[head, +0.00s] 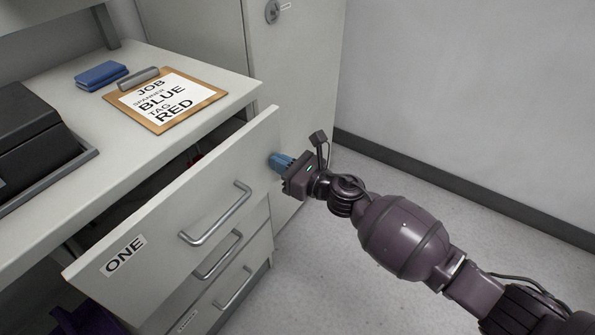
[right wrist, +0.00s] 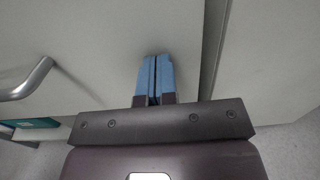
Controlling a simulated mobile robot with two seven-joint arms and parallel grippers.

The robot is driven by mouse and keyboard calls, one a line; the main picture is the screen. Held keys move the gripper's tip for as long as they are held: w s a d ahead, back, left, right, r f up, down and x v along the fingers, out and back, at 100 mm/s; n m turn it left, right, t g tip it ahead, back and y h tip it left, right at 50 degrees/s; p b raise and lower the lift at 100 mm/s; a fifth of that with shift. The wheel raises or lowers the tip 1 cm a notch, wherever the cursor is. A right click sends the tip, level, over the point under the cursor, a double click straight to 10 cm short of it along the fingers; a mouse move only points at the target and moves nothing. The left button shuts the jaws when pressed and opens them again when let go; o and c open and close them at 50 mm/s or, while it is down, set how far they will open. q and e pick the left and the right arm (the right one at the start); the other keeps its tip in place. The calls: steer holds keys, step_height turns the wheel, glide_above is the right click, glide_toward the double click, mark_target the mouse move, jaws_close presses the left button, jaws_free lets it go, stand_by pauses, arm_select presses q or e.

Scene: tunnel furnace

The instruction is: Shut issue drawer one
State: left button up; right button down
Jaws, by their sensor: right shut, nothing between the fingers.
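Issue drawer one (head: 150,235) is a pale grey drawer with a "ONE" label and a bar handle (head: 215,215). It stands partly open, with a dark gap behind its front. My right gripper (head: 279,161) is shut and empty, its blue fingers at the right end of the drawer front. In the right wrist view the shut blue fingers (right wrist: 155,75) point at the pale drawer front (right wrist: 100,45), with the handle (right wrist: 28,80) at the left. I cannot tell whether the fingertips touch the front. My left gripper is not clearly in view.
A clipboard (head: 207,96) reading "JOB SPANNER BLUE TAG RED" and a blue block (head: 101,75) lie on the counter. A dark tray (head: 95,155) is at left. Lower drawers (head: 225,262) look shut. A tall cabinet (head: 300,60) stands behind; floor at right is clear.

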steer(key=b+x, duration=0.1)
steer(key=x, duration=0.4)
steer(key=shift+w+a+f, duration=0.15)
steer(key=shift+a, duration=0.15)
steer(key=shift+w+a, duration=0.2)
steer(key=shift+a, duration=0.15)
arm_select(q)
steer(key=shift+a+f+t, duration=0.2)
steer(key=shift+t, duration=0.1)
arm_select(e)
steer(key=shift+w+r, duration=0.1)
steer(key=shift+r, duration=0.4)
arm_select(q)
steer(key=shift+s, duration=0.1)
arm_select(e)
steer(key=shift+d, duration=0.1)
steer(key=shift+d+f, duration=0.15)
arm_select(q)
steer(key=shift+s+d+g+p, duration=0.25)
steer(key=shift+s+p, duration=0.25)
steer(key=shift+s, duration=0.05)
steer(key=shift+s+d+g+p, duration=0.25)
steer(key=shift+s+p, duration=0.2)
steer(key=shift+s, duration=0.05)
arm_select(e)
steer(key=v, duration=1.4)
steer(key=shift+f, duration=0.25)
